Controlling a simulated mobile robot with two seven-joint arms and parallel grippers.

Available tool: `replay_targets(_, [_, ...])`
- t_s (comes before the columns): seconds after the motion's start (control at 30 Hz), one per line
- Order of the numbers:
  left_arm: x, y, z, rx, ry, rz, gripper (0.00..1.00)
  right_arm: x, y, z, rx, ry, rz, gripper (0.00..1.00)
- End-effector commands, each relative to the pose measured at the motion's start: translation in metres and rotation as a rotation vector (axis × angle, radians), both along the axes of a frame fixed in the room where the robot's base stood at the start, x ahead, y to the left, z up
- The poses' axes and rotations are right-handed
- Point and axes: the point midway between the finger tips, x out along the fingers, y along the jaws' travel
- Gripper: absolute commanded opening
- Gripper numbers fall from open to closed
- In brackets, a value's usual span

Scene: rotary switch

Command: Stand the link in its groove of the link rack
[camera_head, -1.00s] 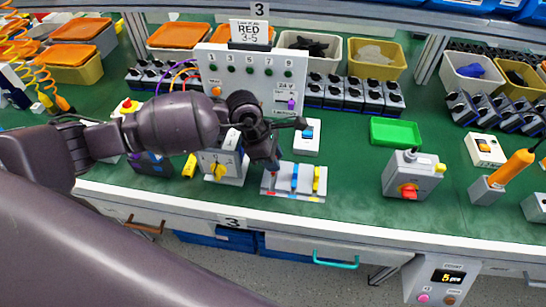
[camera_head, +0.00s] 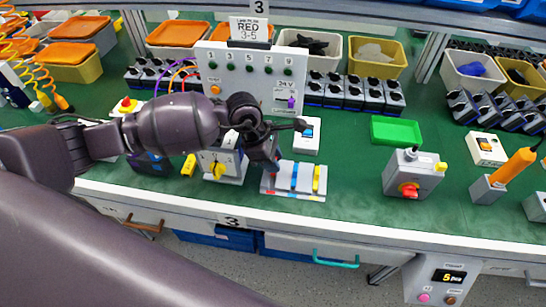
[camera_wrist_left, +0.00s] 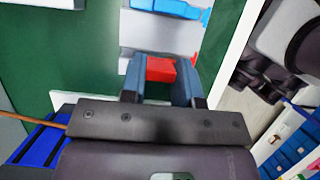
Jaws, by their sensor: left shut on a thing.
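The grey link rack (camera_head: 294,194) lies near the front edge of the green bench. A blue link (camera_head: 294,176) and a yellow link (camera_head: 317,179) stand upright in it. My left gripper (camera_head: 269,168) is over the left end of the rack. In the left wrist view, my left gripper (camera_wrist_left: 157,84) is shut on a red link (camera_wrist_left: 160,69), with the rack (camera_wrist_left: 133,36) just beyond and the blue link (camera_wrist_left: 168,7) farther along. The red link's lower end and its groove are hidden, so I cannot tell whether it is seated. My right gripper is not in view.
A grey box with a yellow rotary knob (camera_head: 217,170) stands close left of the rack. A white switch with a blue button (camera_head: 307,135) is behind it. A sign on the panel reads RED 3-5 (camera_head: 249,29). The bench right of the rack is clear up to a red-knob box (camera_head: 411,177).

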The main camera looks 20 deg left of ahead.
Motion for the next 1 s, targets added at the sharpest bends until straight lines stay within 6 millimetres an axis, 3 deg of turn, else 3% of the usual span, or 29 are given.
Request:
replay_targets(0.67, [0.0, 0.0, -0.017, 0.001, 0.0, 0.0, 0.07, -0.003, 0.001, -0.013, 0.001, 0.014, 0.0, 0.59])
replay_targets(0.7, [0.0, 0.0, -0.016, 0.001, -0.001, 0.0, 0.35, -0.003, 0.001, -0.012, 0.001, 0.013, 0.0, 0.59])
replay_targets(0.87, [0.0, 0.0, -0.016, 0.0, -0.001, 0.0, 0.59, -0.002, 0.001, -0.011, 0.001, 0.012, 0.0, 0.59])
replay_targets(1.0, [0.0, 0.0, -0.016, 0.0, -0.001, 0.0, 0.59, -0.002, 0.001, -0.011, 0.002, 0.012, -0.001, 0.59])
